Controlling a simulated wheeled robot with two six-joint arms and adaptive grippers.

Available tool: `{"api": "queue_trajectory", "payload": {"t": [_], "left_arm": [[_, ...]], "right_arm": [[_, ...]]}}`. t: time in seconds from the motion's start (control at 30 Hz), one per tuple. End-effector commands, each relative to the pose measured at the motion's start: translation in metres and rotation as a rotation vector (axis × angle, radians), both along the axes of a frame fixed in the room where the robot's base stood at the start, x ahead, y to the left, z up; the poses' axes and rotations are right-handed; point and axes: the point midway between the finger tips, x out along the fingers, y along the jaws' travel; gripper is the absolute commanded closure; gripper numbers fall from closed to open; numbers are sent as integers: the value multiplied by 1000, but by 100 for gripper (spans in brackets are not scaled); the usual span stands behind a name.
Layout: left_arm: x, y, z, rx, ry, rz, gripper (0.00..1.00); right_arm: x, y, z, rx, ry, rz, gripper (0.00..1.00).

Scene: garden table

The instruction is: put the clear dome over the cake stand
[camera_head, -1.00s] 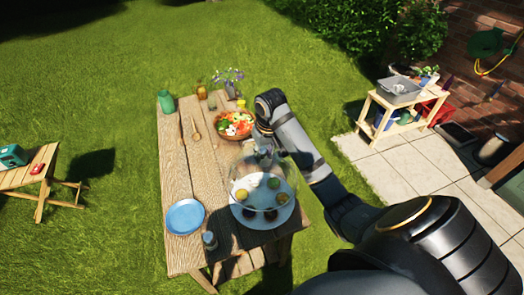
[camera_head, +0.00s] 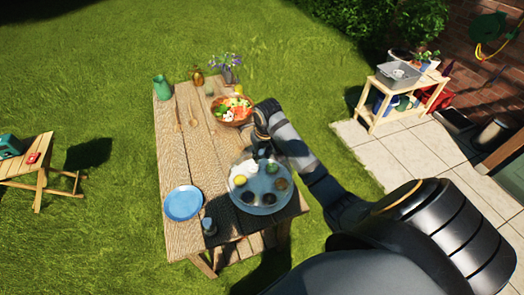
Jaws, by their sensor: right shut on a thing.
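The cake stand (camera_head: 234,198) is a pale round plate with several small cakes on it, at the near right of the wooden table. The clear dome (camera_head: 262,172) shows faintly around and above the cakes, roughly in line with the plate. My right gripper (camera_head: 263,151) is above the stand, shut on the top of the dome; its fingertips are small and partly hidden by the arm. I cannot tell whether the dome's rim touches the plate. My left gripper is not in view.
On the table (camera_head: 204,150) are a blue plate (camera_head: 183,203), a dark jar (camera_head: 209,227), a salad bowl (camera_head: 233,111), a green pitcher (camera_head: 161,87), wooden utensils, bottles and flowers (camera_head: 228,66). A side table (camera_head: 27,164) stands left; a potting bench (camera_head: 390,92) stands right.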

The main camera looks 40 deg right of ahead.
Motion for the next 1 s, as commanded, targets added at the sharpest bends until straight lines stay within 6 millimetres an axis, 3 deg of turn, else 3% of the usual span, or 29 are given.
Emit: {"api": "queue_trajectory", "payload": {"t": [0.4,1.0], "left_arm": [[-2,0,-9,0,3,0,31],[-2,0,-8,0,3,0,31]], "right_arm": [[1,0,-30,1,-2,1,100],[0,0,-35,0,-1,1,100]]}}
